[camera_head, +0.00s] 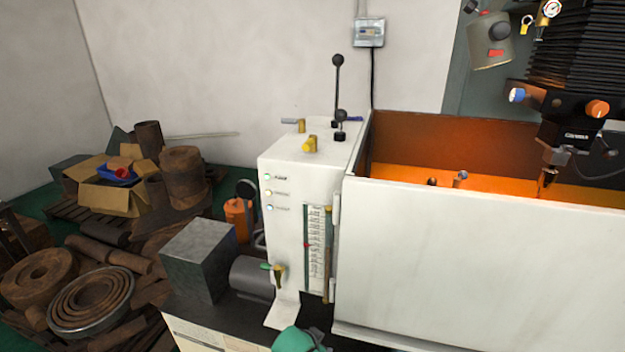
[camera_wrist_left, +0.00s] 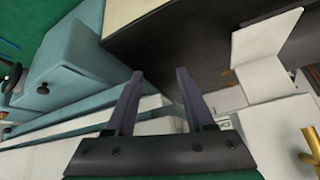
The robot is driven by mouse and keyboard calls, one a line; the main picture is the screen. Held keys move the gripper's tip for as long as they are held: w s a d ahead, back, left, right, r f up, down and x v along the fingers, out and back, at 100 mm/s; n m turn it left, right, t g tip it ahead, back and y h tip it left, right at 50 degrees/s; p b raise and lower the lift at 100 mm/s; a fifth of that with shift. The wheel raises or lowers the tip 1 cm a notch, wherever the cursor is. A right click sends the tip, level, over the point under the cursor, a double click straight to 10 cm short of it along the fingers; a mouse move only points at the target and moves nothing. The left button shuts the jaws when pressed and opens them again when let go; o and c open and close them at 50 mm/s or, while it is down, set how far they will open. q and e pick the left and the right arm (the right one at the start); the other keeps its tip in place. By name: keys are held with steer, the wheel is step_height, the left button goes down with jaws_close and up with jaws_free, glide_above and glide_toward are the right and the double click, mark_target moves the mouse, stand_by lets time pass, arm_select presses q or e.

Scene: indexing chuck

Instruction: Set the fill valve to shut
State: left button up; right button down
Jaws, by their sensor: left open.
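A small valve (camera_head: 277,272) with a green lever and a brass body sits low on the front of the white cabinet (camera_head: 290,225). Its lever points left, roughly level. On the cabinet top are a yellow-knobbed fitting (camera_head: 310,145) and a brass fitting with a grey lever (camera_head: 295,125). No readable label shows which one is the fill valve. My left gripper (camera_wrist_left: 160,74) is open and empty in the left wrist view, with dark fingers apart. A brass piece (camera_wrist_left: 311,145) shows at that view's right edge, clear of the fingers. My right gripper is not in view.
An open tank (camera_head: 480,255) with a tall white front wall stands right of the cabinet. Two black-knobbed levers (camera_head: 338,90) rise from the cabinet top. A grey block (camera_head: 199,258) and a dark cylinder (camera_head: 252,277) lie left of the green-levered valve. Scrap metal fills the far left.

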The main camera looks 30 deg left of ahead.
arm_select(q)
steer(key=w+a+r+n+t+y, duration=0.1)
steer(key=w+r+t, duration=0.1)
steer(key=r, duration=0.8)
steer(key=w+a+r+t, duration=0.1)
steer(key=a+r+t, duration=0.1)
steer(key=r, duration=0.9)
steer(key=n+t+y, duration=0.4)
steer(key=n+t, duration=0.2)
glide_toward(311, 137)
steer(key=shift+t, duration=0.3)
steer(key=p+x, duration=0.1)
steer(key=x, duration=0.2)
steer(key=p+x, duration=0.1)
steer(key=x, duration=0.2)
steer(key=f+p+x, duration=0.1)
steer(key=x, duration=0.1)
steer(key=shift+w+a+f+p, duration=0.1)
steer(key=shift+w+p, duration=0.25)
steer(key=shift+w, duration=0.05)
steer(key=shift+w+a+f, duration=0.1)
steer(key=shift+w+a, duration=0.05)
steer(key=shift+w, duration=0.3)
jaws_close()
